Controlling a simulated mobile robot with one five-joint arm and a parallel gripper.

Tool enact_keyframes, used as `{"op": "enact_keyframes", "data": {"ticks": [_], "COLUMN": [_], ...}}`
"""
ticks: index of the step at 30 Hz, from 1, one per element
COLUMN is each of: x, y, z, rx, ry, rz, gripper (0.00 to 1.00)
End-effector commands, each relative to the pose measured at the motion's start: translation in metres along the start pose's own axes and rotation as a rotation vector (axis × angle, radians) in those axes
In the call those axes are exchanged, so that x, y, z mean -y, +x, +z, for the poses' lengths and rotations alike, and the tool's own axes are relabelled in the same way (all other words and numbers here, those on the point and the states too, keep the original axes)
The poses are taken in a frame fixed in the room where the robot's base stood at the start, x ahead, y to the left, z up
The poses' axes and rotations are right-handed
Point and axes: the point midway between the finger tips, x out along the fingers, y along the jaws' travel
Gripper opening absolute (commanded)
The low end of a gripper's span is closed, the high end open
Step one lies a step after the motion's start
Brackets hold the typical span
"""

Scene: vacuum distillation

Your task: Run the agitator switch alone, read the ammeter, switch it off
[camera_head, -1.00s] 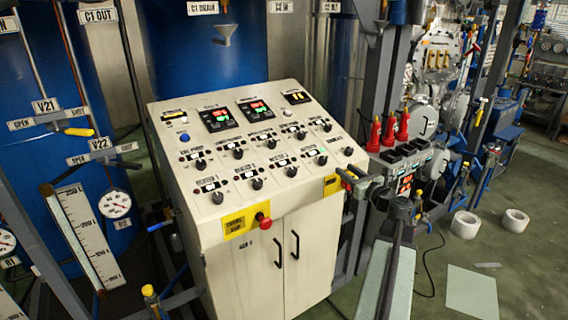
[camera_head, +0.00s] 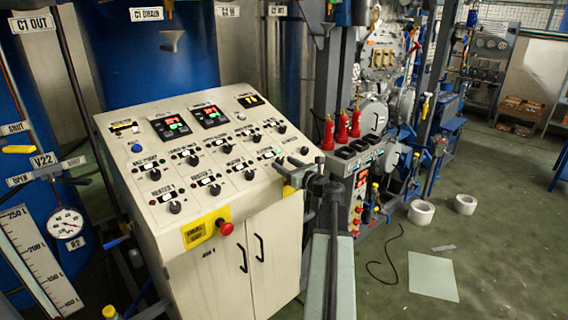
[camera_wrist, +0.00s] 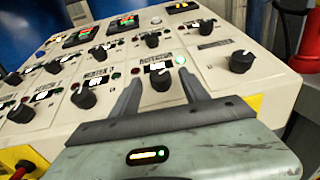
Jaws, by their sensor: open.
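The cream control panel (camera_head: 150,225) carries rows of black rotary knobs with small labels. My gripper (camera_head: 291,168) is at the panel's lower right. In the wrist view my gripper (camera_wrist: 160,90) is open, its fingers on either side of a black knob (camera_wrist: 160,78). I cannot tell whether they touch it. A green lamp (camera_wrist: 180,60) glows beside this knob, under a label too blurred to read surely.
Another knob (camera_wrist: 240,62) stands to the right of my gripper. A red emergency button (camera_head: 225,227) is on the panel's front edge. Red bottle-like objects (camera_head: 342,126) stand behind my arm. White rolls (camera_head: 421,212) lie on the otherwise fairly open floor at right.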

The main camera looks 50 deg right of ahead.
Motion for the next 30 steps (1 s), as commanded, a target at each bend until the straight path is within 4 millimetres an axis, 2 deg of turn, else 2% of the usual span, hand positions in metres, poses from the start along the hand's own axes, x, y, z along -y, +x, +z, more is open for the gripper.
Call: {"op": "enact_keyframes", "data": {"ticks": [1,3,10,11,16,17,18,22,30], "x": [0.0010,0.0004,0.0003,0.0003,0.0006,0.0006,0.0091,0.0044,0.0082], "y": [0.0095,0.0157,0.0164,0.0164,0.0161,0.0161,0.0144,0.0149,0.0158], "z": [0.0000,0.0000,0.0000,0.0000,0.0000,0.0000,-0.0001,0.0001,0.0006], "rx": [0.000,0.000,0.000,0.000,0.000,0.000,0.000,0.000,0.003], "ry": [0.000,0.000,0.000,0.000,0.000,0.000,0.000,-0.002,-0.037], "rz": [0.002,0.002,-0.001,-0.001,-0.001,-0.001,-0.007,0.000,0.085], "gripper": [0.53,0.53,0.53,0.47,0.00,0.00,0.00,0.00,0.00]}}
